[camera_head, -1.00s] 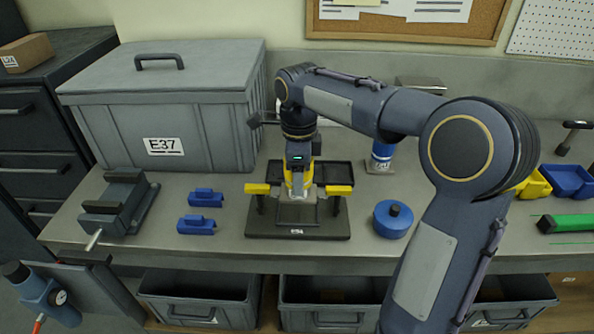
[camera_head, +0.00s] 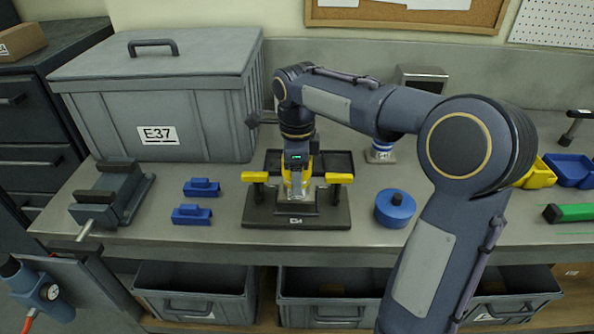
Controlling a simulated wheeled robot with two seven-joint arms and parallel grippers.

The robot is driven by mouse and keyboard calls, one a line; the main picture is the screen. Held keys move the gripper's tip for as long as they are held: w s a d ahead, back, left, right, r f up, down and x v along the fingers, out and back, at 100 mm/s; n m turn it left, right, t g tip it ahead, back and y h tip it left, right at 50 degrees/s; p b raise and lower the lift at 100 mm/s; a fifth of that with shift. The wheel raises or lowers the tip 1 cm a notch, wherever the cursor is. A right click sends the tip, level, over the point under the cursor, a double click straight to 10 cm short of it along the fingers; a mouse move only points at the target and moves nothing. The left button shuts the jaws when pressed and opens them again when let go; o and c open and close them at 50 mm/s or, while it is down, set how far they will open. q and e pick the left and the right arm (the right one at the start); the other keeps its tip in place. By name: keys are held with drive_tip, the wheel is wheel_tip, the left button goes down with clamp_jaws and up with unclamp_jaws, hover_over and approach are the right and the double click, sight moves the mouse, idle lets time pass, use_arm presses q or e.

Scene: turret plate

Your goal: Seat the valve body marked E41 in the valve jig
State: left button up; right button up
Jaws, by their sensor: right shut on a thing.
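The valve jig is most likely the dark base plate (camera_head: 260,221) on the bench, with a yellow-topped clamp on each side. My right gripper (camera_head: 297,192) points down between the two clamps, over the middle of the plate. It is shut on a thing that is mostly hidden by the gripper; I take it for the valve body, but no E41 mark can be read. Yellow parts show beside the gripper; I cannot tell what they belong to. Whether the held thing touches the jig cannot be seen. My left gripper is out of view.
A grey lidded box (camera_head: 205,110) marked E37 and a vise (camera_head: 115,195) stand at left. Two blue blocks (camera_head: 192,215) lie left of the jig. A round blue part (camera_head: 395,208) sits at its right. A blue-and-white can (camera_head: 381,152) stands behind. Open drawers (camera_head: 190,302) are below.

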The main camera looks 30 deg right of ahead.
drive_tip(key=shift+f, duration=0.1)
drive_tip(key=shift+f+b, duration=0.3)
drive_tip(key=shift+f, duration=0.05)
drive_tip(key=shift+f+b, duration=0.45)
drive_tip(key=shift+f, duration=0.6)
idle(1.4)
drive_tip(key=o, duration=1.5)
wheel_tip(320, 180, up, 8)
drive_tip(key=shift+f+p, duration=0.1)
drive_tip(key=shift+p, duration=0.25)
